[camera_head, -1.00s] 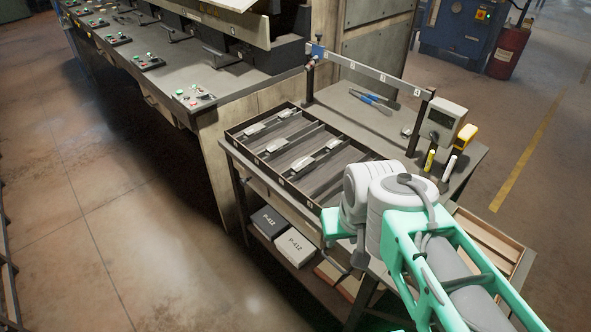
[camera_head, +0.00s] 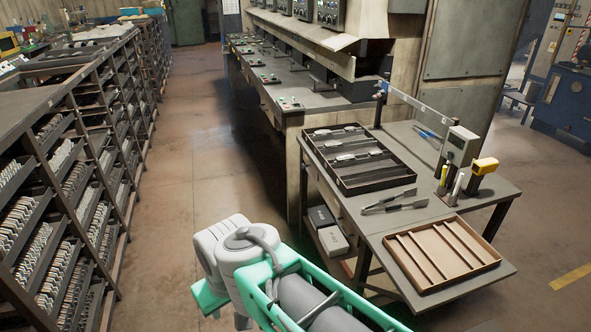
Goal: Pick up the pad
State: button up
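Several pale metallic pads (camera_head: 357,156) lie in the dark divided tray (camera_head: 378,188) on the grey workbench. They sit mostly in the tray's far and left parts, and I cannot tell which one is meant. Many similar pads (camera_head: 52,185) stand in the racks at the left. My arm reaches in from the bottom, with its end low over the floor, left of the bench and apart from the tray. My gripper (camera_head: 241,321) shows only in part at the bottom edge. Its fingers are hidden or cut off, and no held pad shows.
An empty wooden slotted tray (camera_head: 482,268) sits at the bench's near right. Markers and a gauge box (camera_head: 460,146) stand at the right. Boxes (camera_head: 333,242) sit on the shelf below. The aisle floor is clear.

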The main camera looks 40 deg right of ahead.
aim_at(345, 158)
jog(key=u, duration=0.25)
jog(key=i, duration=1.25)
jog(key=z, duration=0.3)
jog(key=i, duration=1.5)
jog(key=z, duration=1.65)
jog(key=i, duration=0.9)
jog(key=z, duration=0.9)
